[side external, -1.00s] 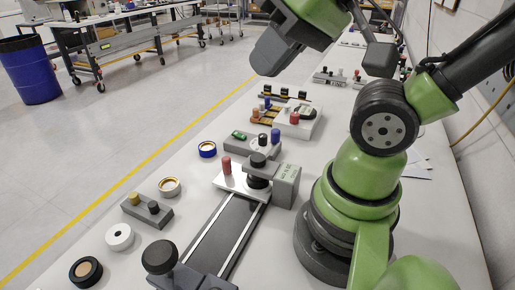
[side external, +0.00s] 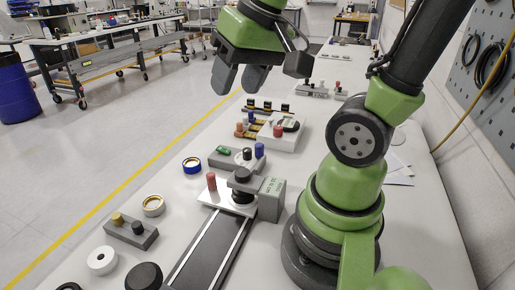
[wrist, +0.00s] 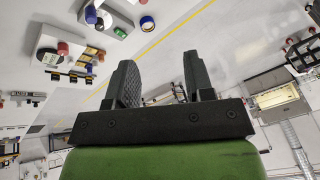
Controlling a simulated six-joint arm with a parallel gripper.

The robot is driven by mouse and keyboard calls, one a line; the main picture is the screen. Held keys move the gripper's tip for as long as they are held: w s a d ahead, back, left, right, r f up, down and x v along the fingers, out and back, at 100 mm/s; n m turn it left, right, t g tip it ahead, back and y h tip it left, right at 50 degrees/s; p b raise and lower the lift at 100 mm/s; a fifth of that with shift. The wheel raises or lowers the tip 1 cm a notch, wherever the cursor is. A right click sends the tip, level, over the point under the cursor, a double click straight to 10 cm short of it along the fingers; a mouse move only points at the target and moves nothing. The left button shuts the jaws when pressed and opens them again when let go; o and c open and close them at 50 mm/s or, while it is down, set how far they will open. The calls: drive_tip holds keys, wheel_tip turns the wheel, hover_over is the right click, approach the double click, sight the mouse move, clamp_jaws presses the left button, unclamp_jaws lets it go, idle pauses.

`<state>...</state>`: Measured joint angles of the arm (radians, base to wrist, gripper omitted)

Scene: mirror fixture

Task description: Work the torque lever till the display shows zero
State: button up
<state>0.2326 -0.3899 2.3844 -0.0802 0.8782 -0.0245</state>
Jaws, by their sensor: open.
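A fixture stands on the bench in the side view. It has a white plate (side external: 214,197) with an upright red knob (side external: 211,182), a round black knob or lever head (side external: 240,176), and a grey box (side external: 271,198) with small green lettering on its face. The lettering is too small to read, and I cannot tell which part is the torque lever. My gripper (side external: 239,84) is high above the bench, beyond the fixture and clear of it. It is open and empty. Both fingers, apart, also show in the wrist view (wrist: 160,62).
A grey block with a green part and blue peg (side external: 260,150) is behind the fixture, then a white box with a red knob (side external: 278,130). Several rings, including a blue one (side external: 192,165), lie to the left. A dark rail (side external: 208,250) runs toward the front.

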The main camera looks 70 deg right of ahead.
drive_tip(key=w+d+f+m+g, duration=0.2)
drive_tip(key=d+f+g, duration=0.15)
drive_tip(key=d, duration=0.25)
drive_tip(key=m+g, duration=0.1)
hover_over(259, 144)
wheel_tip(259, 144, down, 6)
drive_tip(key=shift+r, duration=0.2)
wheel_tip(259, 144, down, 10)
drive_tip(key=shift+r, duration=0.1)
clamp_jaws()
